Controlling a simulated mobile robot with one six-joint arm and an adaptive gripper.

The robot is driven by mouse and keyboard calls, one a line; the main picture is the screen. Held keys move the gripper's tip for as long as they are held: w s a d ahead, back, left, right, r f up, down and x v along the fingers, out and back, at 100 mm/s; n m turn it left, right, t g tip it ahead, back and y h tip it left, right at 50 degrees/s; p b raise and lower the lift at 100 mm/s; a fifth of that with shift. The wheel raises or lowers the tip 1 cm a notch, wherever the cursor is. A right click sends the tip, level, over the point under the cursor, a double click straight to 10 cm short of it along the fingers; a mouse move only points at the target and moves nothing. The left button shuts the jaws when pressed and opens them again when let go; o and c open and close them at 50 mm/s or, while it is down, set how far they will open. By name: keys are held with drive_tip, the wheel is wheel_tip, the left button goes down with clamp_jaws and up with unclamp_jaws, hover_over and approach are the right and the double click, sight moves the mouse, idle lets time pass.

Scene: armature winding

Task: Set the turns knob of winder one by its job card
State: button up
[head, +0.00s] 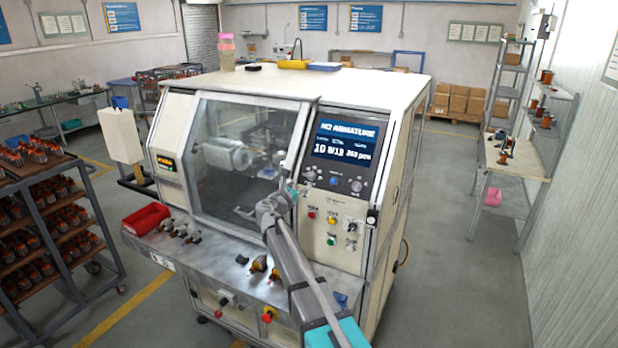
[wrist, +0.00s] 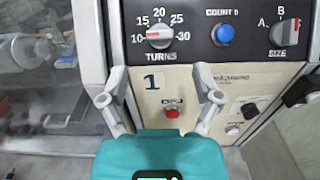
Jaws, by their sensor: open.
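Winder one (head: 290,90) is a large cream cabinet with a glass door in the head view. Its turns knob (wrist: 159,37) is a grey dial in the wrist view, with a scale from 10 to 30. Its red mark points left, at about 10. A "1" is printed on the panel below it. My gripper (wrist: 160,98) is open and empty, its fingers apart below the knob, around a red button (wrist: 172,112) in the picture; I cannot tell the gap to the panel. I cannot make out a job card for the winder.
A lit screen (head: 344,140) is above. The winder's front shelf (head: 215,255) holds a red bin (head: 146,218) and small parts. A loaded rack (head: 75,235) stands left.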

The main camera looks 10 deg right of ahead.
sight(309, 176)
drive_tip(key=x, duration=0.7)
drive_tip(key=shift+w+d, duration=0.15)
drive_tip(key=shift+w, duration=0.05)
drive_tip(key=shift+c, duration=0.2)
clamp_jaws()
